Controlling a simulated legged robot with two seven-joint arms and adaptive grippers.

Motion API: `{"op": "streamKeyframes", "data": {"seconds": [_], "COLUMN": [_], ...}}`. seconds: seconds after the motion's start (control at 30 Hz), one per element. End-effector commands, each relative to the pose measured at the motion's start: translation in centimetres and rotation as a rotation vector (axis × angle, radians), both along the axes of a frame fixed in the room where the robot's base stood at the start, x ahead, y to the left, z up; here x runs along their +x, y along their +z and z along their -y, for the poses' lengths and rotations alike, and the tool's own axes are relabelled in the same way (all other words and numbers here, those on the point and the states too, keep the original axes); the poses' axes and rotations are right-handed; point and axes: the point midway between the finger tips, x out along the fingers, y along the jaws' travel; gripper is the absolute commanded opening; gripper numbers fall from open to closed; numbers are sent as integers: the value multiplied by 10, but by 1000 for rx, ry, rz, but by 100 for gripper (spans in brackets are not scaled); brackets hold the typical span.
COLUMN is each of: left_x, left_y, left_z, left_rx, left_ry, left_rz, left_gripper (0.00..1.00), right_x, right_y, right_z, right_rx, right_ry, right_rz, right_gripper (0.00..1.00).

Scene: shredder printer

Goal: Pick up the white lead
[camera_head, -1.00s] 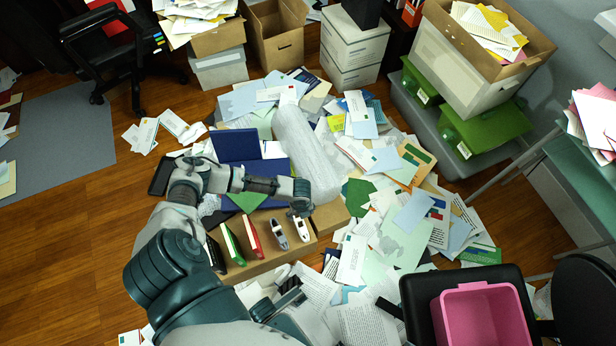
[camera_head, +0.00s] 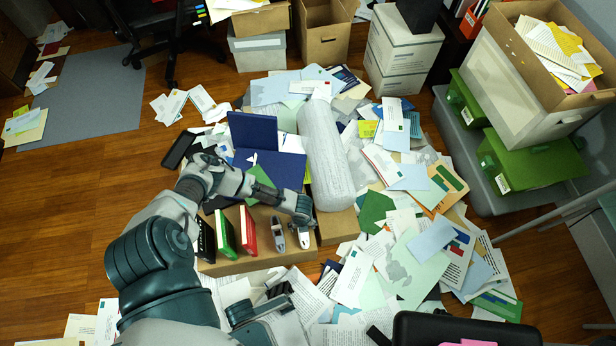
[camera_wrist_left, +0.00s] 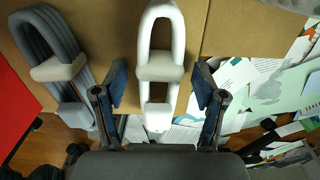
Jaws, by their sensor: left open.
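The white lead (camera_head: 303,236) is a coiled, banded bundle at the front of the cardboard box. In the left wrist view the white lead (camera_wrist_left: 158,68) stands out against the cardboard. My left gripper (camera_head: 301,214) is over it. In the left wrist view my left gripper (camera_wrist_left: 160,82) is open, one finger on each side of the white lead, with gaps on both sides. A grey lead (camera_head: 279,235) lies just left of it, also in the left wrist view (camera_wrist_left: 58,62). What seems to be my right gripper (camera_head: 262,305) is low in the head view; its jaw state is unclear.
The cardboard box (camera_head: 262,262) also holds red (camera_head: 248,230), green (camera_head: 224,233) and black upright items. Papers cover the floor around it. A bubble-wrapped roll (camera_head: 326,150) and a blue binder (camera_head: 253,132) lie behind. A black-rimmed bin (camera_head: 465,330) is at front right.

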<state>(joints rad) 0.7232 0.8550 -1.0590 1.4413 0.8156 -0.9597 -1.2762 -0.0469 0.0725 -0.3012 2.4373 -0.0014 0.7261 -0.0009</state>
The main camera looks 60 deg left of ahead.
Motion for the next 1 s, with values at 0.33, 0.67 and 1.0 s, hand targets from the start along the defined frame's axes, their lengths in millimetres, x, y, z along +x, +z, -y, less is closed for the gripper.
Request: {"op": "streamKeyframes", "data": {"seconds": [0.33,0.67,1.0], "left_x": [1,1,6], "left_y": [2,3,68], "left_z": [0,0,0], "left_rx": [1,0,1], "left_ry": [0,0,-1], "left_rz": [1,2,14], "left_gripper": [23,2,2], "right_x": [3,3,-28], "right_y": [-1,0,24], "right_z": [-1,-1,3], "right_rx": [-1,0,7], "right_ry": [1,1,1], "right_rz": [-5,-3,1], "right_gripper": [40,40,40]}}
